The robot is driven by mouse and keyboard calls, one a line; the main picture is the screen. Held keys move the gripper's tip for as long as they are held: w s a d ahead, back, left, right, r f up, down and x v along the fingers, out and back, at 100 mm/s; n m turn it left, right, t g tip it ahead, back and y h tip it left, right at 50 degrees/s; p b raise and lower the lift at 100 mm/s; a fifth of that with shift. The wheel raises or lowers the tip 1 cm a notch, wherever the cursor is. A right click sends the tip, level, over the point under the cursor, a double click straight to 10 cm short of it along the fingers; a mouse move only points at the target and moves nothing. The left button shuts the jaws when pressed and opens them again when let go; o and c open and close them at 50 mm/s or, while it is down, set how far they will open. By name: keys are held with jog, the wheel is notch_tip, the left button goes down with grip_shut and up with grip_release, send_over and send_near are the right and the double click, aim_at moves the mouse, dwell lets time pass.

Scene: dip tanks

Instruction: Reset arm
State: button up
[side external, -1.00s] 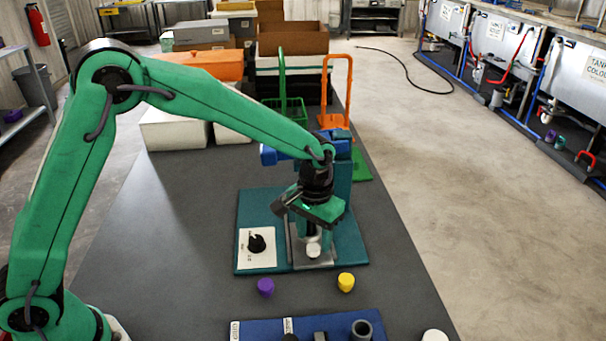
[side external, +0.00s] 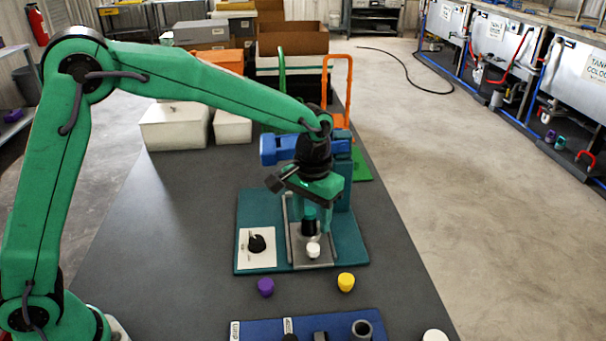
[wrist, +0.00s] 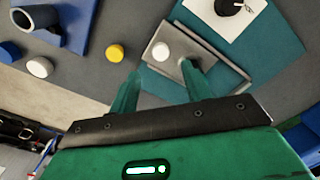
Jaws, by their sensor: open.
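My gripper (side external: 311,216) hangs over the teal station (side external: 348,245), above its grey plate (side external: 325,260). In the wrist view my gripper (wrist: 161,88) shows two green fingers spread apart with nothing held between their tips. A small white cap-like piece (side external: 313,250) stands on the grey plate; it also shows in the wrist view (wrist: 160,51), just beyond the fingertips and apart from them. A dark cylinder (side external: 309,227) shows beneath the gripper in the side view; I cannot tell what it belongs to.
A white panel with a black knob (side external: 257,243) is on the station's left. A purple cap (side external: 265,287) and a yellow cap (side external: 346,282) stand in front. A blue rack (side external: 262,331) is at the near edge. White boxes (side external: 172,128) stand behind; the left tabletop is clear.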

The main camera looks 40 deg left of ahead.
jog(key=s+a+r+t, duration=0.3)
jog(key=s+a+r, duration=0.7)
jog(key=r, duration=0.1)
jog(key=s+a+t, duration=0.2)
jog(key=s+a, duration=0.4)
jog(key=s, duration=0.7)
jog(key=shift+r, duration=0.4)
dwell(0.8)
